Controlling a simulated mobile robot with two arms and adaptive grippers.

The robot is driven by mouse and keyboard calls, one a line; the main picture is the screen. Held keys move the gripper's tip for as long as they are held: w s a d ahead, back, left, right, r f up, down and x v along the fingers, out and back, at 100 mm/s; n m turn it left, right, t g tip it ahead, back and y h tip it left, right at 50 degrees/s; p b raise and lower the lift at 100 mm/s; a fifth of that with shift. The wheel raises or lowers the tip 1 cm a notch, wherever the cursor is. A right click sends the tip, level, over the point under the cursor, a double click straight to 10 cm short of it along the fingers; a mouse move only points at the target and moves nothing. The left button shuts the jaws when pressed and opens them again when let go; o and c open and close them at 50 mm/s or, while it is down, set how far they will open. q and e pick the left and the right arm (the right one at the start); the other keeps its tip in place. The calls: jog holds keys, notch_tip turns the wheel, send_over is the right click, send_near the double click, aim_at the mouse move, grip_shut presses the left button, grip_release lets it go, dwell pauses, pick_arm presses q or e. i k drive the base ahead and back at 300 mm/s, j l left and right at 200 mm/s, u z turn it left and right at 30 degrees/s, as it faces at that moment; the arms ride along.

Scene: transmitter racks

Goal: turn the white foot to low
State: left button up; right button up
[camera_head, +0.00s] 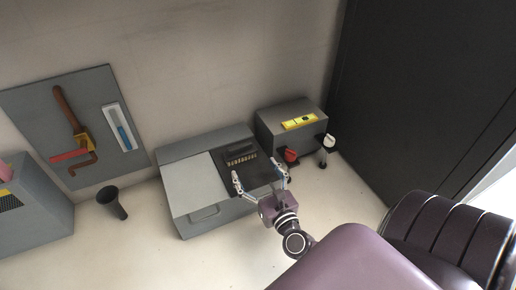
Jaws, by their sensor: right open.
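The white foot (329,141) is a small white piece at the front right of a low grey box (287,116). A dark part (323,160) hangs below it. A similar red piece (290,155) sits to its left on the same box, close to my gripper. My right gripper (258,173) is open, its two fingers spread in front of a black panel on a grey cabinet. It is left of the white foot and apart from it; nothing shows between its fingers. The setting of the white foot is too small to read. My left gripper is not in view.
The grey cabinet (194,185) with the black panel (236,178) stands left of the box. A dark cup-like object (112,203) stands on the floor (140,250). A tool board (50,110) leans at the wall. A dark tall panel (425,90) closes the right side.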

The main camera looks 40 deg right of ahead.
aim_at(329, 141)
jog(key=z, duration=1.5)
